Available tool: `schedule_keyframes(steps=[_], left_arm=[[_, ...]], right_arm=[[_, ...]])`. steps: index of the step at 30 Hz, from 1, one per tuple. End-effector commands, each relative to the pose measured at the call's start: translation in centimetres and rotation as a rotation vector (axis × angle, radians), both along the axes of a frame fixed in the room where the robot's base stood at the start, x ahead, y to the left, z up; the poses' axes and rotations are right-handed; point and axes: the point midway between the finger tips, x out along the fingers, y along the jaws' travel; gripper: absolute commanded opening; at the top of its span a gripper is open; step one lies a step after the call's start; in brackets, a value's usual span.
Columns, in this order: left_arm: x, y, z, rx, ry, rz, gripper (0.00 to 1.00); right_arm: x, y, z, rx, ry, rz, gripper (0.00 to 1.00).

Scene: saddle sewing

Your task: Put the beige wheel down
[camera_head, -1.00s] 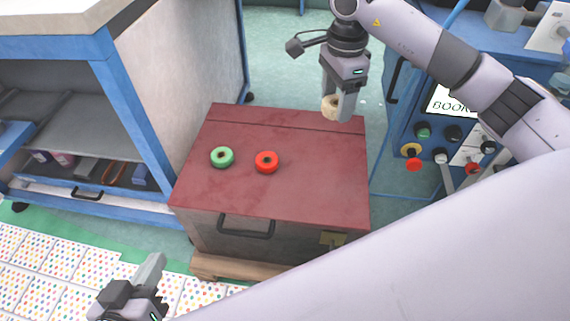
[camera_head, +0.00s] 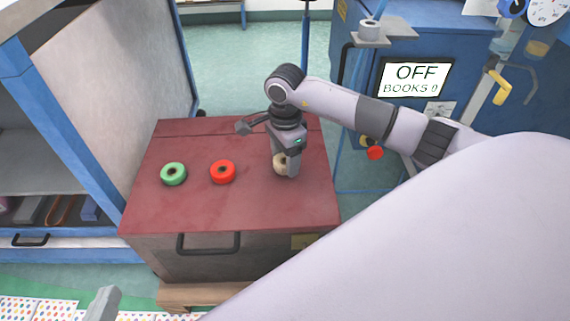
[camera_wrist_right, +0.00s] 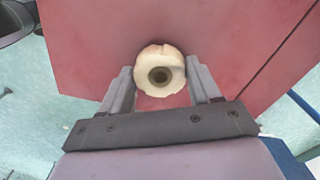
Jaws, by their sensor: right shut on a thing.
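The beige wheel (camera_head: 279,161) is between the fingers of my right gripper (camera_head: 284,168), at the right part of the red chest top (camera_head: 210,207). In the right wrist view the beige wheel (camera_wrist_right: 160,72) sits between the two fingertips of the right gripper (camera_wrist_right: 162,82), with the red top behind it. My right gripper is shut on it. I cannot tell whether the wheel touches the top. My left gripper (camera_head: 102,304) shows only in part at the bottom left edge, and its fingers' state is unclear.
A red wheel (camera_head: 223,172) and a green wheel (camera_head: 174,174) lie on the chest top to the left of the beige one. A blue-framed shelf (camera_head: 75,130) stands at the left. A blue machine with an OFF screen (camera_head: 415,77) stands at the right. The front of the chest top is clear.

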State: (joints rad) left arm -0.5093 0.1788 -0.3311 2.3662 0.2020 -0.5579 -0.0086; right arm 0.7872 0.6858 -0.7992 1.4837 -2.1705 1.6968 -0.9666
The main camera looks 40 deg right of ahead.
Motion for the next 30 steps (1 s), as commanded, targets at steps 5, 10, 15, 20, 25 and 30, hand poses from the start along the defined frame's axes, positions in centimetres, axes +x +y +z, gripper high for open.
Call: schedule_keyframes(steps=[5, 10, 15, 20, 25, 30], left_arm=[[-0.2, 0.5, 0.0, 0.027, -0.036, 0.007, 0.00], [-0.2, 0.5, 0.1, 0.029, -0.036, 0.006, 0.00], [-0.1, 0.6, -0.2, 0.036, -0.041, 0.010, 0.00], [-0.1, 0.6, 0.0, 0.036, -0.042, 0.009, 0.00], [-0.1, 0.6, 0.0, 0.034, -0.044, 0.010, 0.00], [-0.2, 0.4, 0.6, 0.021, -0.034, 0.006, 0.00]], right_arm=[[0.0, 0.1, -1.9, 0.002, -0.001, 0.001, 0.26], [0.0, 0.0, -1.8, 0.001, -0.001, 0.001, 0.26], [0.0, 0.0, -2.3, 0.001, 0.000, 0.001, 0.26], [0.0, 0.0, -2.1, 0.001, 0.001, 0.001, 0.88], [0.0, 0.0, -2.1, 0.001, 0.001, 0.001, 0.88], [0.0, 0.0, -1.1, 0.001, -0.002, 0.001, 0.88]])
